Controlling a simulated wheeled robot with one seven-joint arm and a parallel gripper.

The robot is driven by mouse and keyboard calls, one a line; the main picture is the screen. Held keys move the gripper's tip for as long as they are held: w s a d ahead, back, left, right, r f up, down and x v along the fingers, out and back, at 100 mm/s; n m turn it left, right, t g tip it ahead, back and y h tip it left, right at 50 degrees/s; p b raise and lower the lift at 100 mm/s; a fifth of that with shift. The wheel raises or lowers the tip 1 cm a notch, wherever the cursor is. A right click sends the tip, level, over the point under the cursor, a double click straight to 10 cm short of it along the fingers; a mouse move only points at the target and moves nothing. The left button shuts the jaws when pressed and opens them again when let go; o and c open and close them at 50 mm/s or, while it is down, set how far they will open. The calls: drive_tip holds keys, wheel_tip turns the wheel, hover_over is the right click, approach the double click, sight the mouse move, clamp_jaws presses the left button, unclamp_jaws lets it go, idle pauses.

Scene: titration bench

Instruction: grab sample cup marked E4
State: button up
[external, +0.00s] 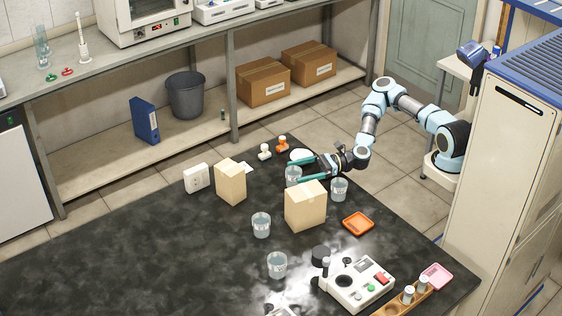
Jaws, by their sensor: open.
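Several clear sample cups with small markings stand on the black bench top (130,262). One cup (293,174) is at my gripper, a second cup (339,190) stands just right of it, a third cup (261,226) is nearer the middle and a fourth cup (277,266) is closer to the front. The markings are too small to read, so I cannot tell which is E4. My gripper (294,171) is open, its teal fingers pointing left on either side of the first cup. I cannot tell whether they touch it.
A tan box (305,208) stands just in front of my gripper and partly blocks the view. Another tan box (231,182) is to the left. An orange tray (358,223), a white instrument (358,284) and a wooden vial rack (407,300) are to the right. The bench's left side is clear.

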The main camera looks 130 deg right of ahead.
drive_tip(key=p+x, duration=0.2)
drive_tip(key=x, duration=0.3)
drive_tip(key=shift+r, duration=0.2)
drive_tip(key=shift+w+f, duration=0.1)
drive_tip(key=shift+w, duration=0.15)
drive_tip(key=shift+c, duration=0.2)
